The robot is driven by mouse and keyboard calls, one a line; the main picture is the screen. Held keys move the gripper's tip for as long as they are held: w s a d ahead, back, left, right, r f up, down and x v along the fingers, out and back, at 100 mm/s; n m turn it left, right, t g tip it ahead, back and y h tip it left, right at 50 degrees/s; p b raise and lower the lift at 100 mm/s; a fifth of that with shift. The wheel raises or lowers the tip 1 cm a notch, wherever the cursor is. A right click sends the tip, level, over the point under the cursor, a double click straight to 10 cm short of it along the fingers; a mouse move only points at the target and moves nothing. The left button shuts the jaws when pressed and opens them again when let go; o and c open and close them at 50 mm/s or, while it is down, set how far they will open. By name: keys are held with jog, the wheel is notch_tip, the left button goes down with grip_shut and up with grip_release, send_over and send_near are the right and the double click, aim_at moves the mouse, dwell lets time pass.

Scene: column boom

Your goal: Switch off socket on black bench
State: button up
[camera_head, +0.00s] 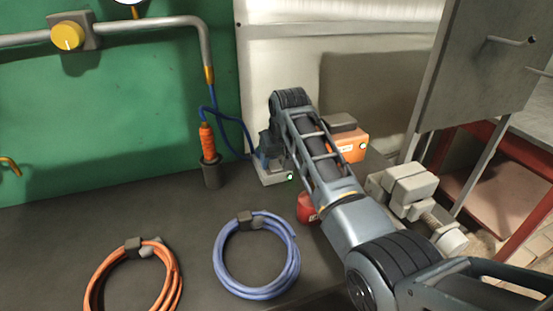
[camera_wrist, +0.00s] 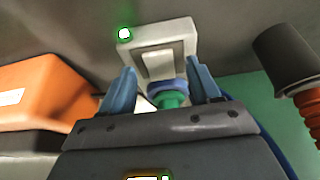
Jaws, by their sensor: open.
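The socket (camera_head: 272,180) is a pale box on the black bench (camera_head: 190,225), near the green wall. In the wrist view the socket (camera_wrist: 185,30) fills the top middle, with a light rocker plate (camera_wrist: 160,65) in a grey surround. Its small lamp (camera_wrist: 124,34) glows green and also shows in the head view (camera_head: 290,177). A blue and green round part (camera_wrist: 168,97) sits at its near side, between my fingers. My gripper (camera_wrist: 161,78) is open, its two blue fingers pointing at the socket. In the head view my arm partly hides the gripper and socket; contact cannot be told.
An orange box (camera_head: 350,145) stands right of the socket, with a red object (camera_head: 306,207) before it. A dark holder with an orange-handled tool (camera_head: 208,150) stands left. A blue coil (camera_head: 257,288) and an orange coil (camera_head: 97,285) lie in front. Grey blocks (camera_head: 405,188) are right.

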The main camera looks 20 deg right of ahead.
jog(key=shift+w+f, duration=0.1)
jog(key=shift+f, duration=0.15)
